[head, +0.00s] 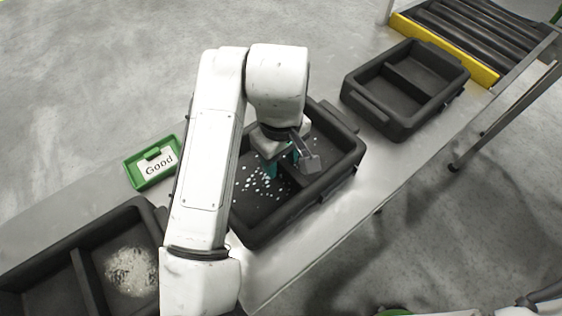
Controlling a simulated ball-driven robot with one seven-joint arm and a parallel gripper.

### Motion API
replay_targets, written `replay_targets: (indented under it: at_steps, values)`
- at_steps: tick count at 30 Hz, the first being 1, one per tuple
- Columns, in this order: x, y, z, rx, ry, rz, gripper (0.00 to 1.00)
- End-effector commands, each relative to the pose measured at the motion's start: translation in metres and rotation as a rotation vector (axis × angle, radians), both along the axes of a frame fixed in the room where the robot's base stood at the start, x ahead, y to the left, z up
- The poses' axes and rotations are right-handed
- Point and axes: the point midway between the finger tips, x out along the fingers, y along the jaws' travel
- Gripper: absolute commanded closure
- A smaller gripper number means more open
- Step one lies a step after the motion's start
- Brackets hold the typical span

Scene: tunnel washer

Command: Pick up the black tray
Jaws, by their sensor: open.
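Three black trays with dividers stand in a row along the grey table in the head view. The middle black tray (340,172) has scattered white specks on its floor. My gripper (283,164) is over this tray, near its divider, with its teal fingers apart and pointing down. My white arm covers part of the tray's left and far sides. I cannot tell whether the fingers touch the tray. The right black tray (372,112) looks empty. The left black tray (62,265) holds a whitish patch and is cut off by the frame edge.
A green holder with a "Good" card (152,172) lies on the table (85,175) left of my arm. A roller conveyor (470,25) with a yellow edge stands at the top right. Bare table separates the middle and right trays.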

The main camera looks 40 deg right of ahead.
Motion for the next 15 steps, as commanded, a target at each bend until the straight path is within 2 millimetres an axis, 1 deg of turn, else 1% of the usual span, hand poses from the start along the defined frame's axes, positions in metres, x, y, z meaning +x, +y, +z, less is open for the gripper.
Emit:
replay_targets:
  at_steps: [6, 15]
  values:
    - [0.0001, 0.0000, -0.0008, 0.000, 0.000, 0.000, 0.53]
    - [0.0001, 0.0001, -0.0006, 0.000, 0.000, 0.000, 0.82]
